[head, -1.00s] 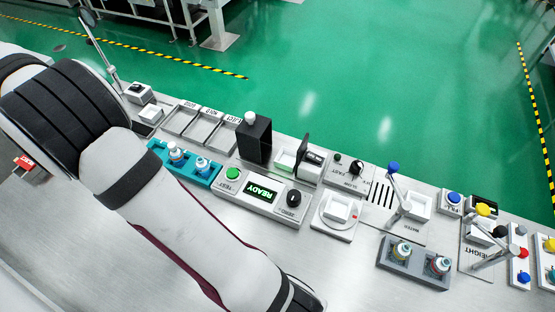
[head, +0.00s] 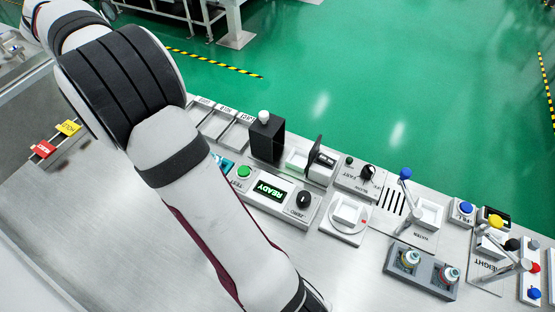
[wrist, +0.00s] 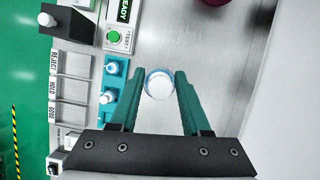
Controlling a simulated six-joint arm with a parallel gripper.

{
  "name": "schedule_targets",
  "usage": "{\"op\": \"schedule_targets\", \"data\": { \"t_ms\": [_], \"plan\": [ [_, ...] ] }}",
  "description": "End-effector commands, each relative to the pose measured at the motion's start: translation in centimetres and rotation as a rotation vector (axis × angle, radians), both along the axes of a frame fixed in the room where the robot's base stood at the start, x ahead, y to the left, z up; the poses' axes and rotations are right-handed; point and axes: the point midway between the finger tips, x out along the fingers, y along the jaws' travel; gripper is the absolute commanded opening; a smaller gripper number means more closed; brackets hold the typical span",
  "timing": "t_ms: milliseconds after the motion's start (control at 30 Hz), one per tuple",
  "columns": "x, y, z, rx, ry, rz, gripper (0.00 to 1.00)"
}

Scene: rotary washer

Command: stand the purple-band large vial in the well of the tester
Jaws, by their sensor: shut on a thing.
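In the wrist view my gripper (wrist: 158,84) is shut on a round vial with a white cap (wrist: 159,86). I cannot make out the tester's well. In the head view my arm runs off the bottom edge, so the gripper is outside that picture.
A teal rack (wrist: 112,84) holds two capped vials. A black box (head: 266,140) with a white top stands behind the tester. REJECT, HOLD and GOOD bins (wrist: 72,90) lie beyond the rack. A grey rack (head: 421,271) with two vials stands at right.

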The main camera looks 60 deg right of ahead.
Motion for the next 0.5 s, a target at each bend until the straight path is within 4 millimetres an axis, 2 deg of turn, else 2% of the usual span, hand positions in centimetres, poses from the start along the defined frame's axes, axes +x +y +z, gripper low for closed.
{"op": "schedule_targets", "data": {
  "t_ms": [267, 367, 500],
  "plan": [
    [-2.4, -7.4, -0.9, -0.001, 0.000, 0.047, 0.00],
    [-3.9, -10.7, -1.3, -0.001, 0.001, 0.077, 0.00],
    [-7.0, -15.6, -1.9, -0.001, 0.001, 0.126, 0.00]
  ]
}}
